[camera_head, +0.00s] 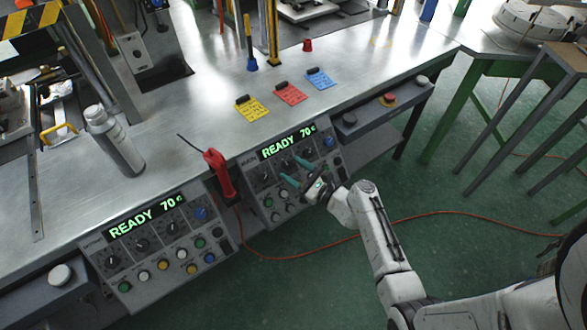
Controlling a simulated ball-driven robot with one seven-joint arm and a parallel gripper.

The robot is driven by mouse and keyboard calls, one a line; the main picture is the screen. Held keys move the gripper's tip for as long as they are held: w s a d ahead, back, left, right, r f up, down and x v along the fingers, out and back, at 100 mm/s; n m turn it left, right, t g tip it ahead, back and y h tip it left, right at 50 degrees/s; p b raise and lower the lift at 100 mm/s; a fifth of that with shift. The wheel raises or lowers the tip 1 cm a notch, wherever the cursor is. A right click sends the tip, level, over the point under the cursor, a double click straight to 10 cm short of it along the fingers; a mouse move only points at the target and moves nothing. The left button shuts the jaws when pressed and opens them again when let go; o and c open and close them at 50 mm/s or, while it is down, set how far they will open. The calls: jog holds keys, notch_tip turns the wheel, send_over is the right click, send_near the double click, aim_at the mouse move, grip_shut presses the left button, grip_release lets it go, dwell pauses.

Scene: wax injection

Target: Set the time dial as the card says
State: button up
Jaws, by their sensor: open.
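Two control panels hang on the bench front. The right panel (262,175) and the left panel (97,247) both read "READY 70c" in green. Each has a row of dark dials, a blue knob and several coloured buttons. The dial labels are too small to read. My gripper (288,171) is open in front of the right panel, its teal fingers over the dial row; I cannot tell whether they touch a dial. A yellow card (252,110), a red card (291,94) and a blue card (319,79) lie on the bench; their writing is unreadable.
A red-handled tool (220,174) hangs between the panels, with an orange hose (330,240) trailing on the floor. The green floor in front is open.

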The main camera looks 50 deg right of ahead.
jog(key=shift+w, duration=0.4)
jog(key=shift+c, duration=0.2)
jog(key=c, duration=1)
